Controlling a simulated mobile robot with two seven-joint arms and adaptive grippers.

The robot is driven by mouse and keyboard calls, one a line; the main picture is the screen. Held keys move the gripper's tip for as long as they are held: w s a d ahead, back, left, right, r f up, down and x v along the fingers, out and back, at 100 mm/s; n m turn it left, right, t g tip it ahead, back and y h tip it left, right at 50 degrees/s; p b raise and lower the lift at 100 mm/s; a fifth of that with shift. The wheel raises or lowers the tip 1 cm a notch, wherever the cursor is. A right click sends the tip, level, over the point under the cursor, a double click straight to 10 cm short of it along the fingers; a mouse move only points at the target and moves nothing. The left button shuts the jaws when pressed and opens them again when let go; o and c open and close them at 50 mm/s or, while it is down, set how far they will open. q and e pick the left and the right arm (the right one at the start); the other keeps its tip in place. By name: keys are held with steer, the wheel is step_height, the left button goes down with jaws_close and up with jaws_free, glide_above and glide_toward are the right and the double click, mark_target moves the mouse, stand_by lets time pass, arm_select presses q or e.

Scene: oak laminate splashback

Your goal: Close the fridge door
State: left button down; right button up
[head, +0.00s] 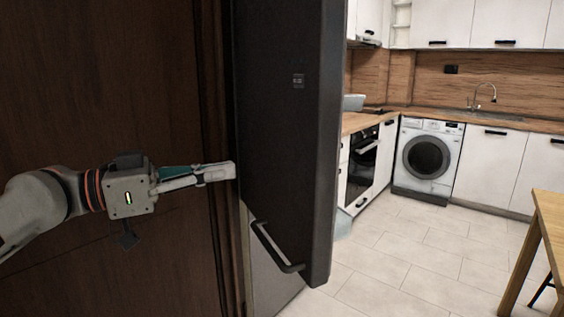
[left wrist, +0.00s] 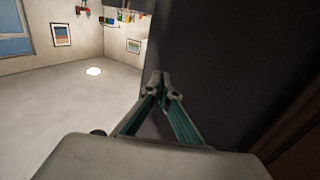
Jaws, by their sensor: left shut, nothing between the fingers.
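The fridge door (head: 285,120) is a tall dark panel in the middle of the head view. It stands out in front of a lighter grey lower panel (head: 268,285), which carries a dark bar handle (head: 276,250). My left gripper (head: 230,171) comes in from the left, with its fingertips at the left edge of the dark door. In the left wrist view its fingers (left wrist: 160,80) are shut and empty, close to the dark door surface (left wrist: 215,60). I cannot tell whether they touch it. The fridge interior is hidden. My right gripper is not in view.
A dark brown wooden panel (head: 100,90) fills the left, behind my arm. White cabinets, an oven (head: 362,165) and a washing machine (head: 428,155) line the back. A wooden table (head: 550,225) stands at the right. The tiled floor (head: 420,260) between is clear.

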mark_target(307, 157)
arm_select(q)
steer(key=x, duration=1.3)
steer(key=shift+d, duration=0.25)
steer(key=shift+w+d+r, duration=0.1)
steer(key=shift+w+d, duration=0.05)
steer(key=shift+d, duration=0.1)
